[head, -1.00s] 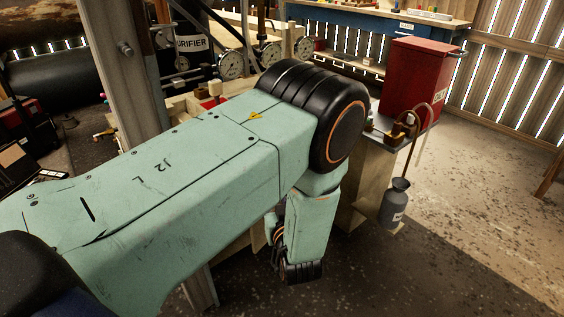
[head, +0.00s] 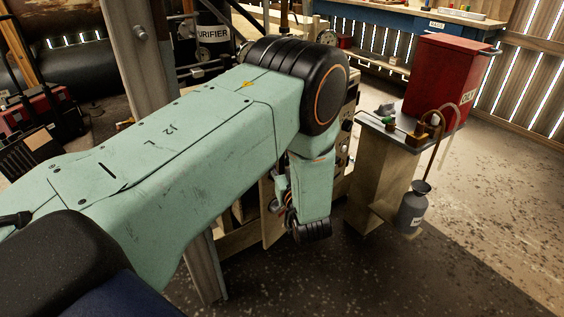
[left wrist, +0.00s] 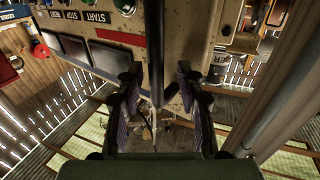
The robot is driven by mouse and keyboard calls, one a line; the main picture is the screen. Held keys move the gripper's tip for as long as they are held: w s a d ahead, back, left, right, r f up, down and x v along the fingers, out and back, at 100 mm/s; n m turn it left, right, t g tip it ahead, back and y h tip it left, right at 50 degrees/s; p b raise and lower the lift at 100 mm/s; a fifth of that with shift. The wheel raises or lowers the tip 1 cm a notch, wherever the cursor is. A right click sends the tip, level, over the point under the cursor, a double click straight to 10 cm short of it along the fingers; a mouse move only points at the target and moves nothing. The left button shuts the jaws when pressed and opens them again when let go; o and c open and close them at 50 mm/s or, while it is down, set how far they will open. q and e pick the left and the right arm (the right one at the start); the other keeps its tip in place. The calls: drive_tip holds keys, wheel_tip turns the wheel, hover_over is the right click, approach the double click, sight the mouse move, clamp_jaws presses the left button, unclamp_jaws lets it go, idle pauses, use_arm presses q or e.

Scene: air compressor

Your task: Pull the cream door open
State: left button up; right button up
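A cream panel (left wrist: 115,42) with START, STOP and RESET buttons and dark windows fills the upper left wrist view. A dark upright strip (left wrist: 155,45) separates it from a cream part (left wrist: 193,35) on the right; I cannot tell if the strip is a handle or a gap. My left gripper (left wrist: 160,95) is open, its two fingers apart either side of the strip's lower end. I cannot tell whether they touch it. In the head view, a narrow cream edge (head: 351,112) shows behind my left arm, which hides most of the cabinet. My right gripper is not in view.
A metal post (head: 140,55) stands behind my left arm. The floor at the front right is clear.

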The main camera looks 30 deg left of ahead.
use_arm(q)
drive_tip(key=shift+w+a, duration=0.1)
drive_tip(key=shift+w, duration=0.2)
drive_tip(key=shift+c, duration=0.4)
clamp_jaws()
